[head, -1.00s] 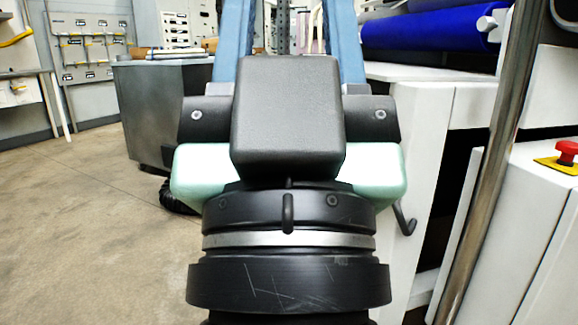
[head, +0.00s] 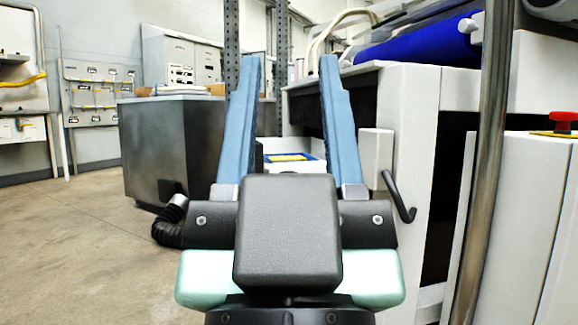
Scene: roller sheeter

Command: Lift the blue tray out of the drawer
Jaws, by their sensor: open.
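My gripper (head: 286,62) points away from the camera, its two long blue fingers wide apart with nothing between them. A small patch of blue with yellow, which looks like the blue tray (head: 271,157), shows low between the fingers and farther off. It lies by a pale surface (head: 300,145) that may be part of the drawer. My gripper's dark body and right finger hide much of this area, so I cannot tell the drawer's full outline. The fingers do not appear to touch the tray.
The white machine (head: 412,110) with a blue roll (head: 420,42) stands at right. A black hooked handle (head: 398,197) juts from its front. A metal post (head: 487,150) and red button (head: 563,121) are nearer. A dark grey cabinet (head: 170,145) stands left; open floor (head: 80,240) lies before it.

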